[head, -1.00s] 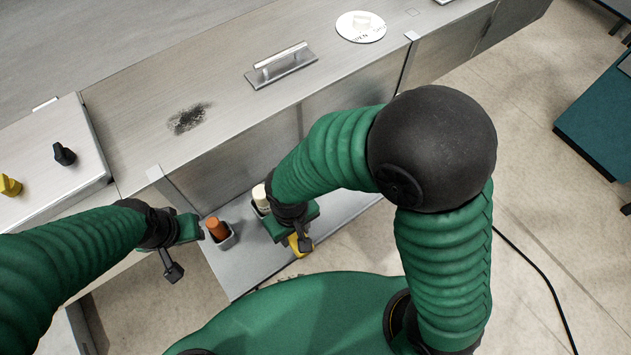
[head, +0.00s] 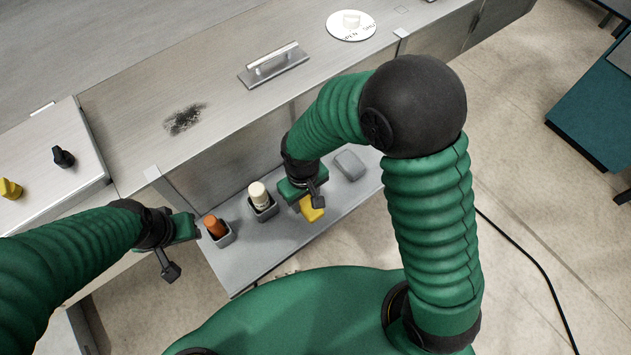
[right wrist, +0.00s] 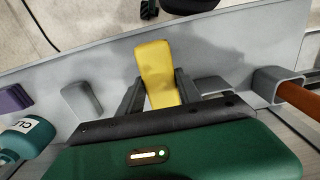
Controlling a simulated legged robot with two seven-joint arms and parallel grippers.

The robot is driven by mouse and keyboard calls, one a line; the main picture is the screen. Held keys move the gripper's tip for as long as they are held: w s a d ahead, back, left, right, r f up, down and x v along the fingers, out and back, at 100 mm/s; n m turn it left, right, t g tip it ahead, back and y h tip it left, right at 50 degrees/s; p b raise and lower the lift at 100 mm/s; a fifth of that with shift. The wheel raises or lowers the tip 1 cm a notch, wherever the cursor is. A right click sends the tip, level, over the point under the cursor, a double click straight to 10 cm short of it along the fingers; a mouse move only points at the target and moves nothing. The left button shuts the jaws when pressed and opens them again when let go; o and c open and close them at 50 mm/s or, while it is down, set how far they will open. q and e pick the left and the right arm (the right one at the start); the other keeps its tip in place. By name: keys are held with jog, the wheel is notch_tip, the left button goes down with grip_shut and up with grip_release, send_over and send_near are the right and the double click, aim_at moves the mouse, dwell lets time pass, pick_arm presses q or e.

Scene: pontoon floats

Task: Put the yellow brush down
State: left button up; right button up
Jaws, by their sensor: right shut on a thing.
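The yellow brush (head: 311,208) is held in my right gripper (head: 304,200), over the grey shelf (head: 262,248) at the front of the metal bench. In the right wrist view the yellow brush (right wrist: 157,73) stands up between the two dark fingers (right wrist: 158,92), which are shut on it. I cannot tell whether the brush touches the shelf. My left gripper (head: 186,228) is beside the shelf's left end, near the orange-handled thing; its fingers do not show clearly.
On the shelf, an orange thing (head: 215,225) and a cream-topped thing (head: 258,193) stand in grey holders. A grey block (head: 350,164) lies to the right of my right gripper. The bench top has a metal handle (head: 273,63) and a dark smudge (head: 184,119). Bare shelf shows between.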

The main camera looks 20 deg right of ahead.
jog(key=w+d, duration=0.2)
jog(key=w, duration=0.1)
jog(key=w+d, duration=0.1)
jog(key=shift+w+f+p, duration=0.15)
jog(key=shift+w+p, duration=0.15)
jog(key=shift+p, duration=0.05)
jog(key=f, duration=0.2)
jog(key=d+f+p, duration=0.1)
jog(key=shift+w+f, duration=0.1)
jog(key=shift+w, duration=0.15)
jog(key=shift+d+f, duration=0.1)
jog(key=shift+c, duration=0.6)
jog(key=o, duration=1)
pick_arm(q)
jog(key=shift+a+r, duration=0.4)
jog(key=shift+r, duration=0.35)
pick_arm(e)
jog(key=o, duration=0.3)
jog(key=shift+a, duration=0.25)
pick_arm(q)
jog(key=shift+f, duration=0.1)
pick_arm(e)
jog(key=shift+f, duration=0.1)
